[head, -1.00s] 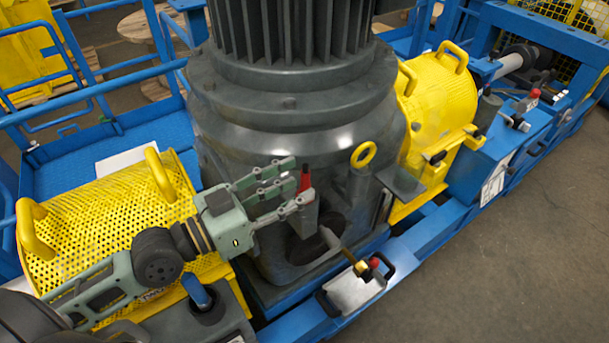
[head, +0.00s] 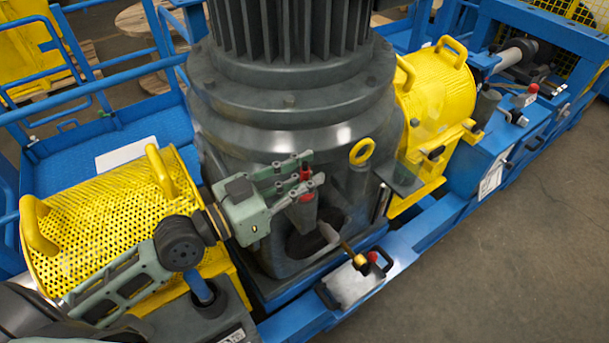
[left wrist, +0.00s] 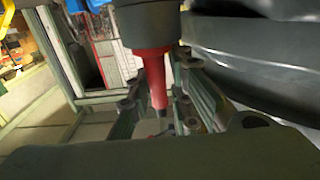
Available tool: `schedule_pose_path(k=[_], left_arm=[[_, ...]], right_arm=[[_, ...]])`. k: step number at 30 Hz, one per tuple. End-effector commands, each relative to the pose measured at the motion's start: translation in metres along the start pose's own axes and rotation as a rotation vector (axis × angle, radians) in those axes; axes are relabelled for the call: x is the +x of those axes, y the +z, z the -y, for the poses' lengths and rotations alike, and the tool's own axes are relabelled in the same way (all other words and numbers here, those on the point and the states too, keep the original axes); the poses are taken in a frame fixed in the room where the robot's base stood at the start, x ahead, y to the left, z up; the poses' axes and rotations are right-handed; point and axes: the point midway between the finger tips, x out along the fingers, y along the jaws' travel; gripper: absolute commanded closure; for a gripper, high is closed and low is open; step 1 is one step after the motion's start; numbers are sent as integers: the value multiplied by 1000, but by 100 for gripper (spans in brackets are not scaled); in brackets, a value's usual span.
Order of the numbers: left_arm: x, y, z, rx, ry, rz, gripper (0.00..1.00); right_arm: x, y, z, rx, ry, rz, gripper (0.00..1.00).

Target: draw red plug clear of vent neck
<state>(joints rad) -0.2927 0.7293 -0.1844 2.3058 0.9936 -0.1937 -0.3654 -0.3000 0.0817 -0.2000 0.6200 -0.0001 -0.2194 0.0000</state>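The red plug (head: 306,197) stands upright in the mouth of the dark grey vent neck (head: 303,215), on the front of the big grey housing. Its wide collar sits at the neck's rim and its thin stem rises between my left gripper's fingers. My left gripper (head: 308,177) is open around the stem, one finger behind it and one crossing in front. In the left wrist view the red plug (left wrist: 153,75) tapers down from the dark neck (left wrist: 147,22), with gaps to the fingers on both sides. My right gripper is out of view.
A yellow ring handle (head: 363,152) stands right of the neck. Below are a dark opening and a brass-ended rod (head: 352,253) above a grey plate (head: 352,285). The grey floor at right is clear.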

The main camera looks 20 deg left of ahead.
Motion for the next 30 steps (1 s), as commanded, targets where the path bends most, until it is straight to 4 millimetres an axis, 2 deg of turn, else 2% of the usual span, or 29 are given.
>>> schedule_pose_path(k=[4, 13, 30], left_arm=[[0, 1, -1, -3, 2, 3, 100], [0, 0, -1, -4, 3, 4, 100], [0, -30, -1, -3, 2, 1, 100]], right_arm=[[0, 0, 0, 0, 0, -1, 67], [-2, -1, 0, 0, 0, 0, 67], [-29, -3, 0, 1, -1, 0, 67]])
